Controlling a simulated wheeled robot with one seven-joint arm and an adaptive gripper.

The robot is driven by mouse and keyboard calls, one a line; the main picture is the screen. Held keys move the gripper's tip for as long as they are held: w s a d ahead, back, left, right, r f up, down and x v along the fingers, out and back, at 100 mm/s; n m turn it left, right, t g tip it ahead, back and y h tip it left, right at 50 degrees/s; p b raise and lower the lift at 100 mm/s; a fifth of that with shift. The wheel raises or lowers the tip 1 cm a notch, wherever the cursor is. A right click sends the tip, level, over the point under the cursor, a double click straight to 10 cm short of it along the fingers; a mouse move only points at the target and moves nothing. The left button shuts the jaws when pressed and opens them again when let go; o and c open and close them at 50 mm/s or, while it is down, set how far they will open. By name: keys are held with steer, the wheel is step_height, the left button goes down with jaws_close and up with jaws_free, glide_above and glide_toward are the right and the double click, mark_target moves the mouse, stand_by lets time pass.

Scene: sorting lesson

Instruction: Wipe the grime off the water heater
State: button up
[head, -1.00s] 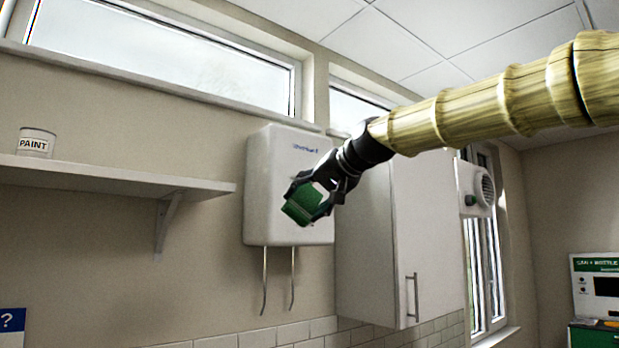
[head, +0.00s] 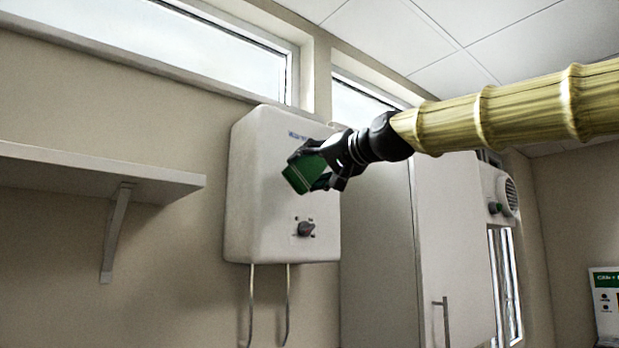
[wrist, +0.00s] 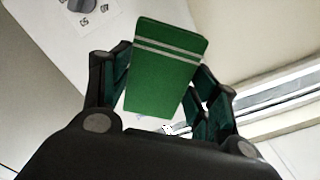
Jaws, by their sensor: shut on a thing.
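The white water heater (head: 262,215) hangs on the wall in the middle of the head view, with a dark knob (head: 306,229) low on its front and two pipes below. I cannot make out any grime on the part of its front that shows. My gripper (head: 304,172) is shut on a green block-like pad with pale stripes (wrist: 165,75), held in front of the heater's upper right front. I cannot tell whether the pad touches the heater. The heater's knob also shows at the top left of the wrist view (wrist: 82,5).
A white wall shelf (head: 90,172) is left of the heater. A tall white cabinet (head: 455,240) stands close on its right. A window (head: 190,50) runs above. The wall between shelf and heater is clear.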

steer(key=shift+w+d, duration=0.1)
steer(key=shift+w, duration=0.85)
steer(key=shift+s+a+r+p, duration=0.55)
steer(key=shift+s+a+r, duration=0.15)
steer(key=shift+s, duration=0.1)
steer(key=p+x, duration=0.1)
steer(key=x, duration=0.3)
steer(key=shift+w+f+p, duration=0.15)
steer(key=shift+w+p, duration=0.15)
steer(key=shift+p, duration=0.05)
steer(key=shift+w+a+f, duration=0.1)
steer(key=shift+w+f, duration=0.15)
steer(key=shift+w, duration=0.35)
steer(key=shift+a, duration=0.1)
steer(key=shift+w+a, duration=0.35)
steer(key=shift+w, duration=0.25)
